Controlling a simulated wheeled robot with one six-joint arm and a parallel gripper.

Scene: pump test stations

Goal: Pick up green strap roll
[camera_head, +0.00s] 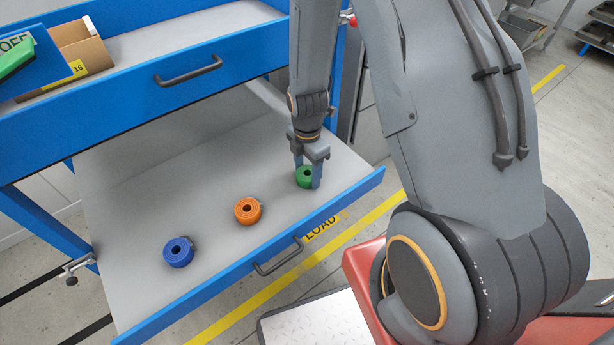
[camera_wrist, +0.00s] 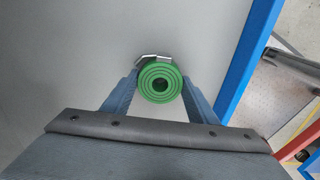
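The green strap roll (camera_head: 304,177) lies on the grey surface of the lower pull-out drawer (camera_head: 130,215), near its right end. My gripper (camera_head: 308,180) points down over it, one finger on each side of the roll. In the wrist view the green strap roll (camera_wrist: 161,83) sits between the fingertips of my gripper (camera_wrist: 160,86), with a metal buckle at its upper edge. The fingers stand wide apart at their base and come close to the roll's sides. Whether they touch it is hard to tell.
An orange strap roll (camera_head: 248,210) and a blue strap roll (camera_head: 179,251) lie to the left in the same drawer. The drawer's blue front rim has a dark handle (camera_head: 278,256). An upper drawer (camera_head: 190,75) holds a cardboard box (camera_head: 80,48).

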